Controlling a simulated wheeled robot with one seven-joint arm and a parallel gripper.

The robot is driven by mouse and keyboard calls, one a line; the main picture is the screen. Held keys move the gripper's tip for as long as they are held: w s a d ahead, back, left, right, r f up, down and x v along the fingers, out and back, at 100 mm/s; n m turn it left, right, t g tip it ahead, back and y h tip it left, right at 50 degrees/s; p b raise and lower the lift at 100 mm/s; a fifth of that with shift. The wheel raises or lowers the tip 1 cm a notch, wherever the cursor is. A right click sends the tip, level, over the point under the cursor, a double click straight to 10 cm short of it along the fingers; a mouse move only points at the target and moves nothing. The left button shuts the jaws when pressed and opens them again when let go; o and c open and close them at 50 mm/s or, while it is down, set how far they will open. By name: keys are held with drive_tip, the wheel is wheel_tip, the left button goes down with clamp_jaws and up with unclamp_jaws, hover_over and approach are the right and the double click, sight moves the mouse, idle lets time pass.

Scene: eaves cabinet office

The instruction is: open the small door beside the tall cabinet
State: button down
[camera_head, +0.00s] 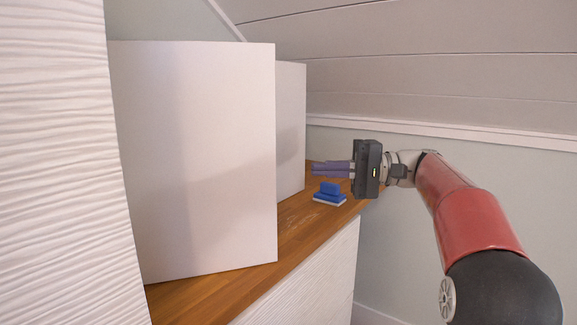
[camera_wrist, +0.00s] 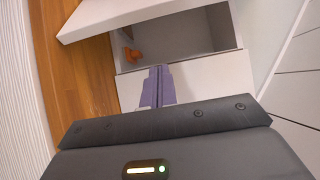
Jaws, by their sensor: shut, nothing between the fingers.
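The tall cabinet (camera_head: 65,170) has a white rippled front at the left of the head view. Beside it a plain white door panel (camera_head: 200,160) stands upright over the wooden counter. A second white panel (camera_head: 291,125) stands behind it, partly hidden. The wrist view shows a white panel (camera_wrist: 115,14) at the top, a grey open recess (camera_wrist: 190,32) under it, and another white panel (camera_wrist: 205,78) near my fingertips. I cannot tell which is the small door. My gripper (camera_head: 318,169) is shut and empty, right of the second panel; contact is unclear. Its purple fingers also show in the wrist view (camera_wrist: 159,72).
A blue object on a white base (camera_head: 330,193) lies on the wooden counter (camera_head: 215,293) below my gripper. An orange object (camera_wrist: 131,53) sits at the recess. A pale wall and sloped plank ceiling (camera_head: 430,80) close off the back and right.

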drive_tip(key=s+a, duration=0.3)
drive_tip(key=a, duration=0.5)
drive_tip(key=shift+s+a, duration=0.25)
drive_tip(key=shift+a, duration=0.1)
drive_tip(key=shift+b, duration=0.3)
